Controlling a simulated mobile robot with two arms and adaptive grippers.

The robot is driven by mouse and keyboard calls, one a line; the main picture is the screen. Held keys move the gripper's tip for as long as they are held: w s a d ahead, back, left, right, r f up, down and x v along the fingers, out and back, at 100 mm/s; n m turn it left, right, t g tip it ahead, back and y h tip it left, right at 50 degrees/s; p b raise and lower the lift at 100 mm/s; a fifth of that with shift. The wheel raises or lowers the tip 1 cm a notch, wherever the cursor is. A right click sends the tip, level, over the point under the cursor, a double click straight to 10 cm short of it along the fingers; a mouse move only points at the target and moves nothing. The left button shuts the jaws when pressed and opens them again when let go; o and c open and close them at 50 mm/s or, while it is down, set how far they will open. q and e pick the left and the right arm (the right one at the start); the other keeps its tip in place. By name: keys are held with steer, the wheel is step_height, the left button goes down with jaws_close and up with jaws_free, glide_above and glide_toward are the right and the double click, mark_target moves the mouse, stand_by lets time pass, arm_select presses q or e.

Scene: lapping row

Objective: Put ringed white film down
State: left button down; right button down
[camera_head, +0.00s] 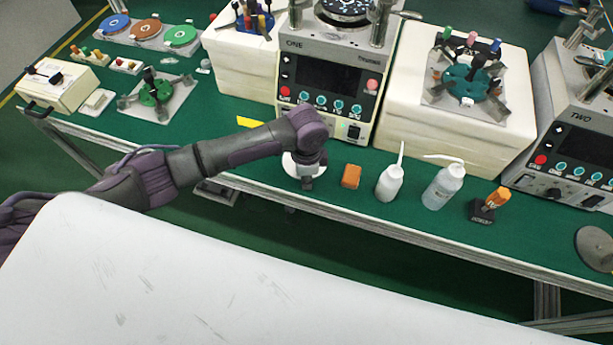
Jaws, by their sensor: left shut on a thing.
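The ringed white film (291,166) shows as a white round piece by the front edge of the green bench, below machine ONE. My left gripper (307,180) points down at it and is shut on it. The wrist and fingers hide much of the film. I cannot tell whether the film touches the bench top or hangs a little above it. My right gripper is not in view.
An orange block (351,176), two white bottles (390,183) (444,186) and a small black stand (482,210) are to the right. Machine ONE (329,88) stands behind. A yellow marker (251,122) lies left of it.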

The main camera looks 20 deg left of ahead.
arm_select(q)
steer(key=c, duration=1.2)
jaws_free()
steer(key=shift+o, duration=0.2)
steer(key=shift+r, duration=0.1)
step_height(320, 180, up, 12)
